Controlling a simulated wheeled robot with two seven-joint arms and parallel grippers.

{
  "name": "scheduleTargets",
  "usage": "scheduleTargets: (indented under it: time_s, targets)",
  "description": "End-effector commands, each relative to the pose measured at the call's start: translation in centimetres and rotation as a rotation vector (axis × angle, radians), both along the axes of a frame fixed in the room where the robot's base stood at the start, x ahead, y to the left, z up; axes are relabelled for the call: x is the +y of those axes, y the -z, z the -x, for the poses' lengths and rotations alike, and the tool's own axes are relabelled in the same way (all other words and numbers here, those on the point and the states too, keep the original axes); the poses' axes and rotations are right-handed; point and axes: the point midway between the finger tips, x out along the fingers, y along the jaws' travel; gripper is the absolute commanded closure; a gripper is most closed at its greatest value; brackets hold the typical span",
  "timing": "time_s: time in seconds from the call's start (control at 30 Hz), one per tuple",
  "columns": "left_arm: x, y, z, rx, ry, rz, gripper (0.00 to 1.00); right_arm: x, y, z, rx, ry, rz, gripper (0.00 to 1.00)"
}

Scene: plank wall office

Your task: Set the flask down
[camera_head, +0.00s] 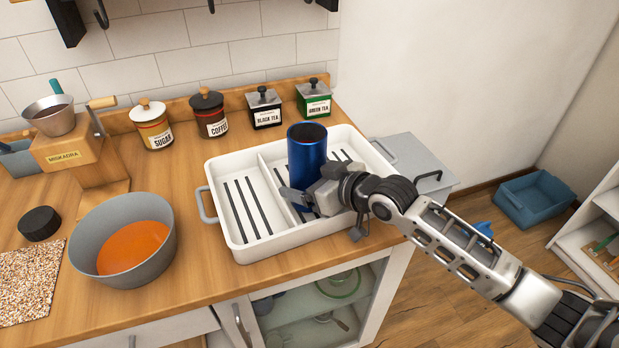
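The flask (307,150) is a dark blue, open-topped cylinder. It stands upright over the right compartment of a white two-part tray (244,252) on the wooden counter. My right gripper (304,197) comes in from the right, low on the flask. One finger shows in front of the flask; the other is hidden. It appears shut on the flask's lower part. The flask's base is hidden by the gripper, so I cannot tell whether it touches the tray floor. My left gripper is not in view.
The tray's left compartment, with dark slats, is empty. Sugar (153,126), coffee (209,115), black tea (264,109) and green tea (314,100) jars line the back. A grey bowl of orange soup (103,227) and a grinder (75,150) stand left.

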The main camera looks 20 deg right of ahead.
Motion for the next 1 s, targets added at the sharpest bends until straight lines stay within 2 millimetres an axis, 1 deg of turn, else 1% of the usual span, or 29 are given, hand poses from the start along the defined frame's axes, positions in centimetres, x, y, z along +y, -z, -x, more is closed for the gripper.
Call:
scheduleTargets:
  time_s: [0.13, 0.2, 0.27, 0.37, 0.6, 0.7, 0.83, 1.0]
  targets:
    - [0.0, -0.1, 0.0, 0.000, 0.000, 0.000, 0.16, 0.0, -0.1, 0.0, -0.001, 0.000, 0.000, 0.16]
    - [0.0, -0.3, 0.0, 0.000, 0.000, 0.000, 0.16, 0.0, -0.6, 0.0, -0.002, 0.000, -0.001, 0.16]
    - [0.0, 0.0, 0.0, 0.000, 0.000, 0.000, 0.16, -0.4, -0.5, 0.6, 0.000, 0.001, 0.000, 0.16]
    - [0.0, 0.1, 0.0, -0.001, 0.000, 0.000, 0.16, -1.1, -1.0, 2.0, 0.001, -0.001, 0.003, 0.16]
    - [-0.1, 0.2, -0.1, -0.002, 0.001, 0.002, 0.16, -3.6, -3.0, 6.3, 0.003, 0.000, 0.004, 0.16]
    - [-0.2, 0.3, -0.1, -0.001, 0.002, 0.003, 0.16, -4.3, -3.8, 7.9, 0.003, -0.003, 0.004, 0.16]
    - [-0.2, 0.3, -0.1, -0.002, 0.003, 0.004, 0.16, -5.0, -4.4, 9.1, 0.004, 0.000, 0.002, 0.16]
    - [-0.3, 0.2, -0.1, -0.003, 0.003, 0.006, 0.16, -5.3, -4.9, 9.7, 0.002, -0.001, -0.001, 0.16]
